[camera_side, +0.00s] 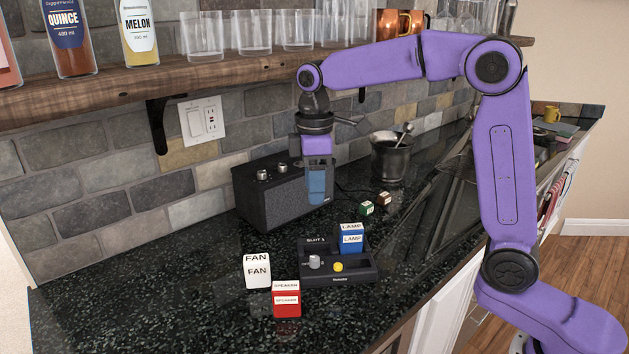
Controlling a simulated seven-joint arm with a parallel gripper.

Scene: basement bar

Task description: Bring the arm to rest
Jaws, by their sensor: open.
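My gripper (319,190) hangs pointing down above the counter, in front of the dark speaker box. Its jaws are open and I see nothing between them. The purple arm reaches in from the right, bent over the counter. Below and to the right of the gripper is a black slotted base (338,273) with a knob and a yellow button. A blue block marked LAMP (352,239) stands in its right part, apart from the gripper.
A white FAN block (257,271) and a red block (287,299) stand left of the base. A dark speaker box (280,191), green block (367,208), brown block (384,198) and metal cup (390,160) are behind. A wooden shelf (190,75) with bottles and glasses overhangs.

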